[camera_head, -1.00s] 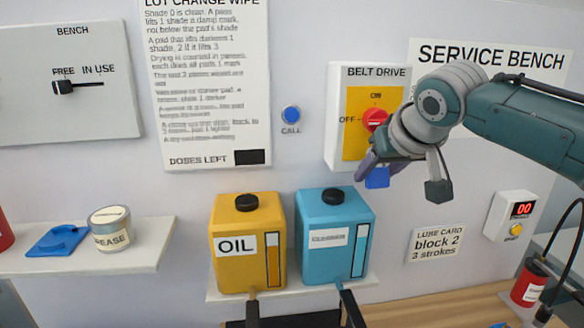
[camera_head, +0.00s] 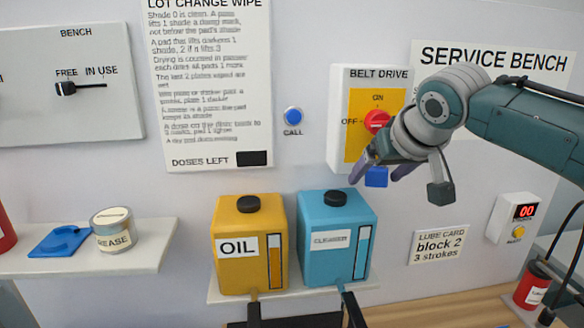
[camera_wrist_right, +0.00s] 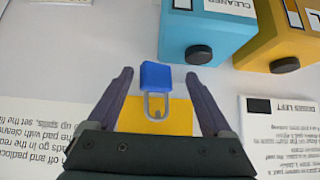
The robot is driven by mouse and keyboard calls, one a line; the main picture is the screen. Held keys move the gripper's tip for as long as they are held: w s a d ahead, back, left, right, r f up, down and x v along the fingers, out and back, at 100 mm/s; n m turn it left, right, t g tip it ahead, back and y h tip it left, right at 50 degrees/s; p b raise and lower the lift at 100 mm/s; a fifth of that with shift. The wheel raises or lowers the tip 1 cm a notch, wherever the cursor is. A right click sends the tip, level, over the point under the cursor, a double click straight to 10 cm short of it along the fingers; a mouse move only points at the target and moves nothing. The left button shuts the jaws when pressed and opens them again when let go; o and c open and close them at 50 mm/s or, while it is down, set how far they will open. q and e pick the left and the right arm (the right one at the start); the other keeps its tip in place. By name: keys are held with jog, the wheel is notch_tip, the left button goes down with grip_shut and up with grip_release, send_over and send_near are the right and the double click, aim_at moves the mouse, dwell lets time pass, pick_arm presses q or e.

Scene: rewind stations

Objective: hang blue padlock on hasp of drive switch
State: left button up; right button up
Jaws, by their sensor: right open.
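The blue padlock (camera_head: 376,177) is at the lower edge of the yellow plate of the belt drive switch (camera_head: 360,146), below its red knob (camera_head: 376,120). In the right wrist view, which is upside down, the padlock (camera_wrist_right: 154,75) has its shackle over the yellow plate (camera_wrist_right: 178,118). A small dark piece shows inside the shackle loop. The hasp is too small to make out clearly. My right gripper (camera_wrist_right: 158,82) is open, with its fingers on either side of the padlock and gaps between. It also shows in the head view (camera_head: 398,184). My left gripper is not in view.
A yellow oil jug (camera_head: 238,270) and a blue cleaner jug (camera_head: 325,265) stand on a shelf below the switch. The blue call button (camera_head: 293,115) is left of the switch. A left shelf (camera_head: 150,250) holds a grease tin (camera_head: 113,232) and a blue cloth-like item (camera_head: 58,241).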

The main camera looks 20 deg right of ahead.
jog(key=b+v, duration=0.2)
jog(key=v, duration=0.8)
jog(key=s+a+f+n+g+y, duration=0.2)
jog(key=s+a+f+n, duration=0.2)
jog(key=s+a+f, duration=0.7)
jog(key=s+a+f+g, duration=0.1)
jog(key=s+f+g, duration=0.35)
jog(key=s, duration=1.15)
notch_tip(320, 180, up, 18)
jog(key=t+p, duration=0.1)
jog(key=p, duration=1.8)
jog(key=shift+n+t+p, duration=0.35)
jog(key=shift+n, duration=0.05)
jog(key=shift+a, duration=0.1)
